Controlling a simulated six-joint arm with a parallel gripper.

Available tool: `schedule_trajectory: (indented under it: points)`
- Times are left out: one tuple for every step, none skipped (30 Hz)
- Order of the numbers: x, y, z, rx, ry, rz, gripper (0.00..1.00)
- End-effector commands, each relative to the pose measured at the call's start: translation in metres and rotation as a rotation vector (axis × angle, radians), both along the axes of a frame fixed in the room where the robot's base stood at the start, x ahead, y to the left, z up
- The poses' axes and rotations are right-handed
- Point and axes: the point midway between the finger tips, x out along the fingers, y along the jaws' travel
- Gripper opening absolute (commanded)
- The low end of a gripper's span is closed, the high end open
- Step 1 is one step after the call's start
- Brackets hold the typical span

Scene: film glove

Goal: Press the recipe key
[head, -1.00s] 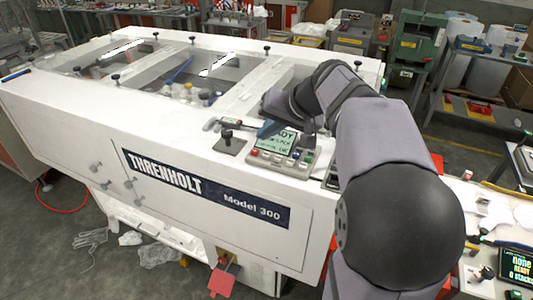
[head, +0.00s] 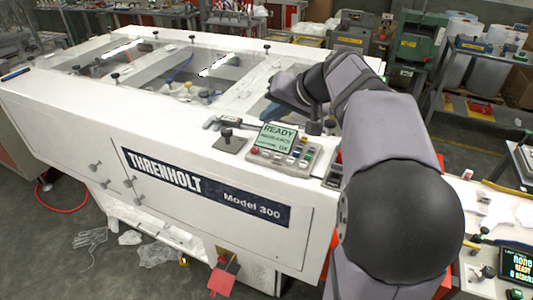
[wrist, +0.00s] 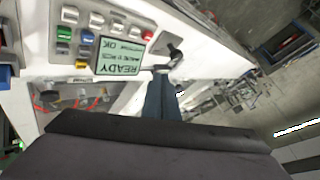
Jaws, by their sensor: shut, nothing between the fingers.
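The control panel (head: 284,158) sits on the front right of the white machine's top. Its green display (head: 277,138) reads READY, with smaller lines and OK below. A red key (head: 255,150) and several other keys run along its front and right side. I cannot read which is the recipe key. My gripper (head: 268,110) is shut and empty, behind the panel and apart from the keys. Its dark blue fingers (wrist: 160,98) show in the wrist view.
A black knob on a dark plate (head: 228,142) stands left of the panel, with a caliper-like tool (head: 226,122) behind it. The machine's open frame with rails (head: 190,70) lies behind. A second lit screen (head: 517,264) stands at the lower right.

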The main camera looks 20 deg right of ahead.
Motion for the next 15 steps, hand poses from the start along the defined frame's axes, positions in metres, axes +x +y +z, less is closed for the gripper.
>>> schedule_trajectory:
  points:
    - [0.0,0.0,-0.007,0.001,0.001,0.0,0.0]
    - [0.0,0.0,-0.01,0.001,0.001,0.0,0.0]
    - [0.0,0.0,-0.014,0.001,0.001,0.0,0.0]
    - [0.0,0.0,-0.017,0.0,0.002,-0.001,0.0]
    - [0.0,0.0,-0.021,0.001,0.002,-0.001,0.0]
    - [0.0,0.0,-0.025,0.001,0.003,-0.001,0.0]
    - [0.0,0.0,-0.029,0.001,0.003,-0.001,0.0]
    - [0.0,0.0,-0.032,0.001,0.003,-0.001,0.0]
    - [0.0,0.0,-0.037,0.0,0.002,0.0,0.0]
    - [0.0,0.0,-0.041,0.0,0.002,0.0,0.0]
    - [0.0,0.0,-0.045,0.0,0.002,0.0,0.0]
    - [0.0,0.0,-0.05,0.0,0.002,0.0,0.0]
    - [0.0,0.0,-0.053,0.0,0.002,0.0,0.0]
    - [0.0,0.0,-0.057,0.0,0.002,0.0,0.0]
    - [0.0,0.0,-0.062,0.001,0.001,0.0,0.0]
